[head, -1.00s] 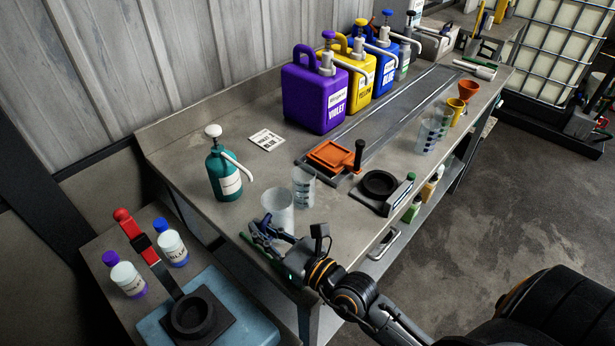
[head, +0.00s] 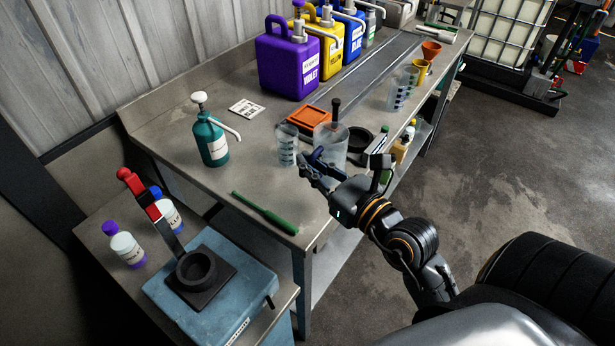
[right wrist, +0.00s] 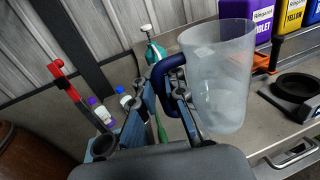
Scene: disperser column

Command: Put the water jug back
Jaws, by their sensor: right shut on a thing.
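The water jug (head: 331,140) is a clear, frosted jug with a dark blue handle. My right gripper (head: 318,172) is shut on the handle (right wrist: 168,80) and holds the jug over the front part of the bench, before the orange tray. In the right wrist view the jug (right wrist: 218,75) hangs upright or slightly tilted to the right of the fingers. Whether its base touches the bench is unclear. My left gripper is not in view.
A graduated beaker (head: 287,146) stands just left of the jug. The teal pump bottle (head: 211,140), green tool (head: 266,213) and orange tray (head: 308,118) are nearby. Violet (head: 287,62), yellow and blue canisters line the back. The bench's front left is mostly clear.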

